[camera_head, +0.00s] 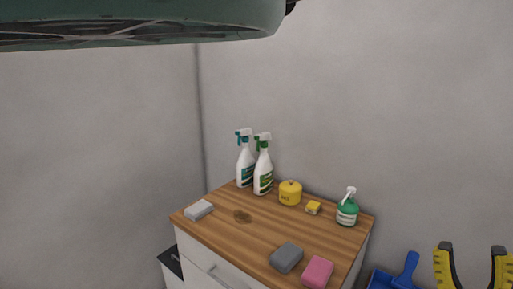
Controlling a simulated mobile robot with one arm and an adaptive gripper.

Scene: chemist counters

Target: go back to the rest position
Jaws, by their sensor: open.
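My gripper (472,249) shows at the bottom right corner, with two yellow fingers with black tips pointing up in the picture. The fingers are spread apart and nothing shows between them. It appears to the right of the wood-topped cabinet (214,227), apart from the things on it. The rest of my gripper and its wrist are cut off by the lower edge.
On the cabinet are two spray bottles (263,178), a yellow pot (290,194), a small yellow block (313,208), a green pump bottle (347,213), and grey (286,257), pink (318,272) and pale (199,210) sponges. A blue dustpan (397,277) is beside it.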

